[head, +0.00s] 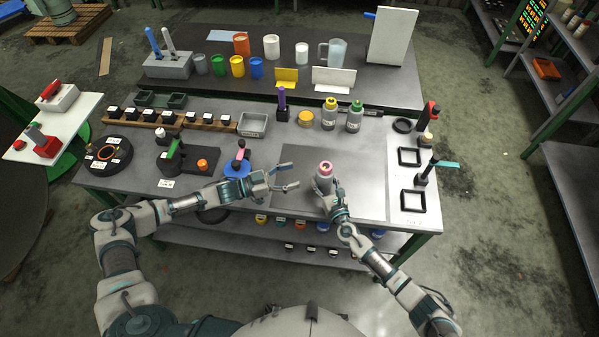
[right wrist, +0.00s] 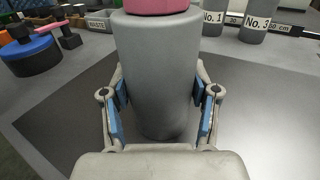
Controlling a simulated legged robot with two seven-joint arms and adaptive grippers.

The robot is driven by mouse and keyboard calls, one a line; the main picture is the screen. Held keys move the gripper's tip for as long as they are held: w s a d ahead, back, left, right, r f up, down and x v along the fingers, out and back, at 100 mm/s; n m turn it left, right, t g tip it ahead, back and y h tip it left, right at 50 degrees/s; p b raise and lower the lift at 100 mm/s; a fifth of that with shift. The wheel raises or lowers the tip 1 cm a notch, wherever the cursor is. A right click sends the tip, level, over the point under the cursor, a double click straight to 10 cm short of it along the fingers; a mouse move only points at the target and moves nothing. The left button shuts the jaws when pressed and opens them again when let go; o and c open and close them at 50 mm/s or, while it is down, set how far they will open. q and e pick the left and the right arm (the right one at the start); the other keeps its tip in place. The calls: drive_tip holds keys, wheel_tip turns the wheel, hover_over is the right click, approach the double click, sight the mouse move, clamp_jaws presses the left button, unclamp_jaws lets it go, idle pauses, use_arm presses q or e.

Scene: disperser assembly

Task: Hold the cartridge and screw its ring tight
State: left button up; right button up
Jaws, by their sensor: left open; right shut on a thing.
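The grey cartridge (head: 323,184) stands upright on the dark mat at the front middle of the bench, with a pink ring (head: 325,168) on its top. In the right wrist view the cartridge (right wrist: 155,75) fills the middle, and the pink ring (right wrist: 155,6) is cut off by the top edge. My right gripper (head: 330,202) is shut on the cartridge; its blue pads (right wrist: 160,120) lie on both sides of the lower body. My left gripper (head: 297,178) is open and empty, left of the cartridge and apart from it.
A blue round stand (head: 237,168) is just left of my left gripper. Behind are a metal tray (head: 252,125), a yellow-capped bottle (head: 329,115) and a green-capped bottle (head: 355,118). Black square frames (head: 410,157) lie at the right. The dark mat (head: 372,180) is otherwise clear.

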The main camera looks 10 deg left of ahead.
drive_tip(key=shift+d, duration=0.1)
drive_tip(key=o, duration=1.7)
drive_tip(key=shift+c, duration=0.2)
